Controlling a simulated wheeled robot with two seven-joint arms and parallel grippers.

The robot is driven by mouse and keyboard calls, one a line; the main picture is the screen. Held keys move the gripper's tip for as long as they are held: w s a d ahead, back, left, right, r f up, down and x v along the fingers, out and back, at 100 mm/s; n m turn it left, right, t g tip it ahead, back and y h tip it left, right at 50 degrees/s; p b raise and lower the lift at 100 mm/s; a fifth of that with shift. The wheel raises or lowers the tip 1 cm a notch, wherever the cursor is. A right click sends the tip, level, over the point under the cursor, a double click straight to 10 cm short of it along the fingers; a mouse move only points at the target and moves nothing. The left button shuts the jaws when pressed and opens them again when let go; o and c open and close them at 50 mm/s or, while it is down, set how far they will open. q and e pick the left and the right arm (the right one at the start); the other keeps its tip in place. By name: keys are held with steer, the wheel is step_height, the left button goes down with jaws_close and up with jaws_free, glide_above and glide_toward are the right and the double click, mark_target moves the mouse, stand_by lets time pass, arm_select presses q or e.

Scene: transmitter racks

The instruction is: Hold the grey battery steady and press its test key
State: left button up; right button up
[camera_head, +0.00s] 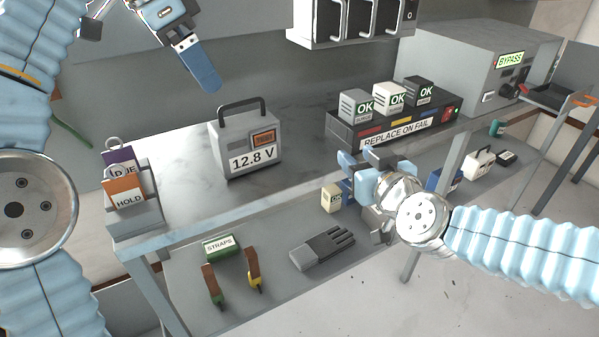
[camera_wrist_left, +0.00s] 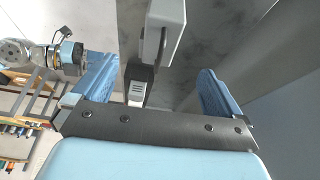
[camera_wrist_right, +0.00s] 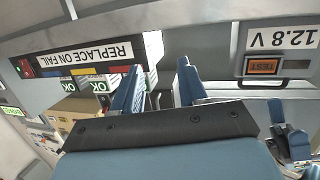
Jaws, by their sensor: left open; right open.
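The grey battery (camera_head: 235,158) stands upright on the table, with a dark top handle and a 12.8 V label. Its orange test key (camera_head: 264,138) is on the front; the right wrist view shows it upside down, marked TEST (camera_wrist_right: 262,66). My left gripper (camera_head: 190,55) is open and empty, raised above and left of the battery; one finger shows clearly in the head view, both in the left wrist view (camera_wrist_left: 157,75). My right gripper (camera_head: 352,174) is open and empty, right of the battery near the table's front edge, apart from it. Neither gripper touches the battery.
A REPLACE ON FAIL tray (camera_head: 345,133) with three OK-marked blocks stands right of the battery. A tag holder (camera_head: 137,216) with DUE and HOLD tags is at the left. The lower shelf holds a grey glove (camera_head: 318,250) and straps. Tabletop around the battery is clear.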

mark_target(235, 124)
arm_select(q)
steer(key=x, duration=1.3)
steer(key=shift+d+f, duration=0.1)
steer(key=shift+f, duration=0.3)
arm_select(e)
steer(key=s+a+r+n+y, duration=0.1)
steer(key=s+a+r+y, duration=0.1)
steer(key=s+a+y, duration=0.3)
steer(key=s+a, duration=0.3)
steer(key=a, duration=0.2)
steer(key=shift+s+r, duration=0.2)
steer(key=shift+r, duration=0.1)
arm_select(q)
steer(key=c, duration=1.7)
arm_select(e)
jaws_close()
